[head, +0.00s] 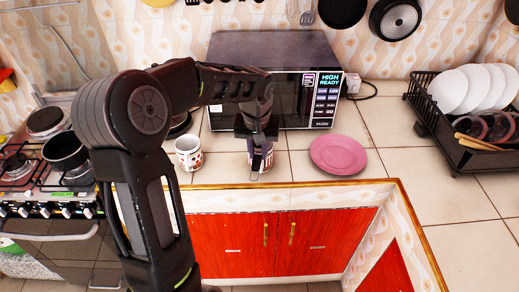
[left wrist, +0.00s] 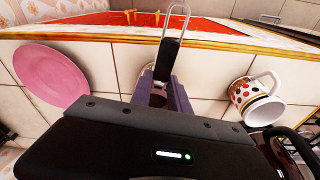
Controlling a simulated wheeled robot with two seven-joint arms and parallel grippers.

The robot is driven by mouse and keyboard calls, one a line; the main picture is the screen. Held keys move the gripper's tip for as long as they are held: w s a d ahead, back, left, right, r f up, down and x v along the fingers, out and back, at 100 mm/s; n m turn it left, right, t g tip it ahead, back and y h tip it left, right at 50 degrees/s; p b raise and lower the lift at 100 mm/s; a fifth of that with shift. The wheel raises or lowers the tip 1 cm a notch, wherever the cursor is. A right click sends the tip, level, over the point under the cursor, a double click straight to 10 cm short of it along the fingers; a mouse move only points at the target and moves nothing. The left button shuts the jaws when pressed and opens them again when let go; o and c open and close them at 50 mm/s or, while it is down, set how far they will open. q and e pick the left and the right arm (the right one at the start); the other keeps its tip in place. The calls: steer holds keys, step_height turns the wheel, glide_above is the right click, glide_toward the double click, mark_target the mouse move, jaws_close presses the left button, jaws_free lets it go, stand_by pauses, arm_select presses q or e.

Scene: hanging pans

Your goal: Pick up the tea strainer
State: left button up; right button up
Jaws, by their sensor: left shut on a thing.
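The tea strainer shows in the left wrist view as a black handle (left wrist: 166,59) with a wire loop at its end. In the head view its handle (head: 257,162) shows small, with the loop hanging over the counter's front. My left gripper (head: 258,152) points down at the counter in front of the microwave. In the left wrist view the purple fingers of my left gripper (left wrist: 164,88) are shut on the strainer handle. The strainer's bowl is hidden. A patterned mug (head: 267,160) is right behind the fingers; I cannot tell whether the strainer touches it. My right gripper is not in view.
A second dotted mug (head: 189,153) stands to the left and a pink plate (head: 338,155) lies to the right. The microwave (head: 285,95) stands close behind. A dish rack (head: 450,135) is far right, a stove (head: 40,180) far left. Counter right of the plate is clear.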

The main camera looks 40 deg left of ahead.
mark_target(258, 155)
arm_select(q)
jaws_close()
steer(key=shift+r, duration=0.1)
step_height(258, 155, up, 10)
steer(key=b, duration=0.1)
stand_by(0.5)
steer(key=shift+b, duration=0.3)
